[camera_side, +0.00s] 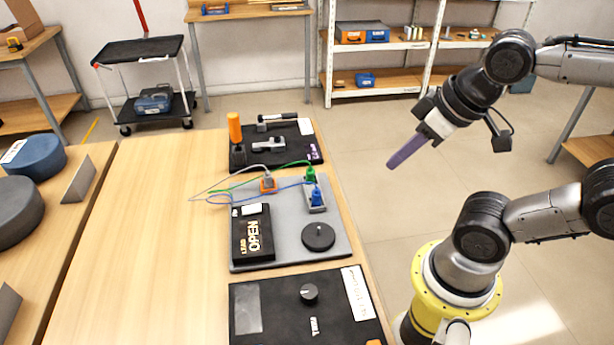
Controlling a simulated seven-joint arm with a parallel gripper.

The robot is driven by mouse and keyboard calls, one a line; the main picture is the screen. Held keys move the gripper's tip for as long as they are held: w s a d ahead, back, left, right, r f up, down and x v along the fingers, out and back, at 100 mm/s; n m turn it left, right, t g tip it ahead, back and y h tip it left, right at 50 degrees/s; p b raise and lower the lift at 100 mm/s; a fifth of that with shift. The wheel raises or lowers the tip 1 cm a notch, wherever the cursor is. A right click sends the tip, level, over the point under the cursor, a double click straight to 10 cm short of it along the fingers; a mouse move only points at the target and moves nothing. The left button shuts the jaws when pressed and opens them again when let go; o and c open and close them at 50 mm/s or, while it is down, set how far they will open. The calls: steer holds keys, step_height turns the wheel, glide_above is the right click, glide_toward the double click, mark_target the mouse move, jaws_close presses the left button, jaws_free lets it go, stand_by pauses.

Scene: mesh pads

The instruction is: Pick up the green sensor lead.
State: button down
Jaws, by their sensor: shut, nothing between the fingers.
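The green sensor lead has a green plug (310,174) standing at the right of the grey board (285,225), apparently in a socket block. Its thin green cable runs left from the plug across the board, close to white and blue cables. My gripper (392,163) hangs in the air to the right of the board, beyond the table edge, apart from the lead. Its long purple fingers are shut, point down and to the left, and hold nothing.
A blue plug (316,195) stands just in front of the green one. An orange plug (268,183) is to the left. A black box (252,234) and a round black disc (318,237) sit on the board. The wooden table (160,230) is clear at left.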

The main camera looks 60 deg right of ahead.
stand_by(0.4)
steer(key=c, duration=0.6)
jaws_free()
steer(key=shift+o, duration=0.2)
